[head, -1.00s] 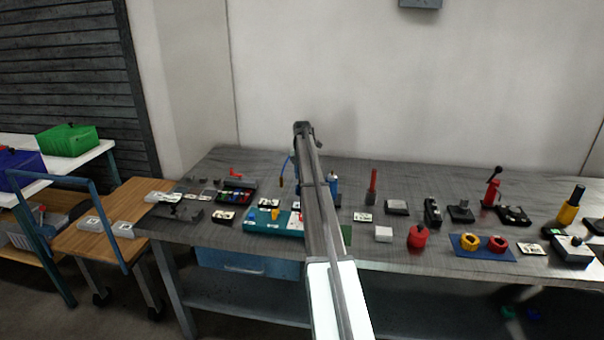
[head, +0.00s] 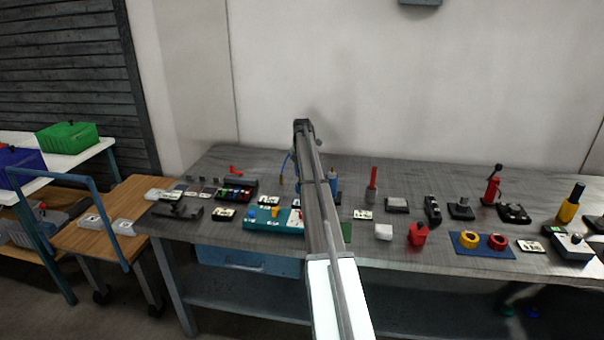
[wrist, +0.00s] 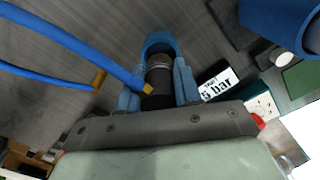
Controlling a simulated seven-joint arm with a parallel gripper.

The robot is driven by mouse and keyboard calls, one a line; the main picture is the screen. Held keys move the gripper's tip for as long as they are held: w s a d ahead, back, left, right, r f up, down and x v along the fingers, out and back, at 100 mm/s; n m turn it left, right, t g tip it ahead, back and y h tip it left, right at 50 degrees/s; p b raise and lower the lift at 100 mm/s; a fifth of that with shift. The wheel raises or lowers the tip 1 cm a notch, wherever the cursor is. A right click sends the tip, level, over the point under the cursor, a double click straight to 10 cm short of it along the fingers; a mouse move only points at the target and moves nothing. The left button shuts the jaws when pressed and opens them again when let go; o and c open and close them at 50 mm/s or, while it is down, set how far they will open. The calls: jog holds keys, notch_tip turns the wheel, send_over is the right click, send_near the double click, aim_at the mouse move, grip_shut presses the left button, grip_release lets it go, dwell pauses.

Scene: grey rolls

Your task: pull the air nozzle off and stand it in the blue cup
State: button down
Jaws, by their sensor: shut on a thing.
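In the wrist view, the two blue fingers of my gripper (wrist: 159,85) are shut on a dark cylindrical piece with a ribbed metal band (wrist: 158,62), which I take to be the air nozzle. A blue rounded part curves around its far end; I cannot tell whether the piece is still joined to it. Blue hoses (wrist: 75,38) with brass-coloured ends pass on the left. A large blue rounded thing (wrist: 275,18), likely the blue cup, shows at the top right, apart from my fingers. In the head view my arm hides the gripper and the nozzle; a blue upright thing (head: 334,187) shows just right of the arm.
A "5 bar" label (wrist: 219,85) lies close to the right finger. In the head view a teal tray (head: 262,224) stands left of my arm.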

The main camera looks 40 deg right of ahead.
jog(key=shift+f, duration=1.55)
jog(key=c, duration=0.7)
grip_release()
jog(key=shift+s+f, duration=0.1)
jog(key=shift+s, duration=0.05)
notch_tip(320, 180, up, 14)
jog(key=shift+r, duration=0.1)
dwell(0.7)
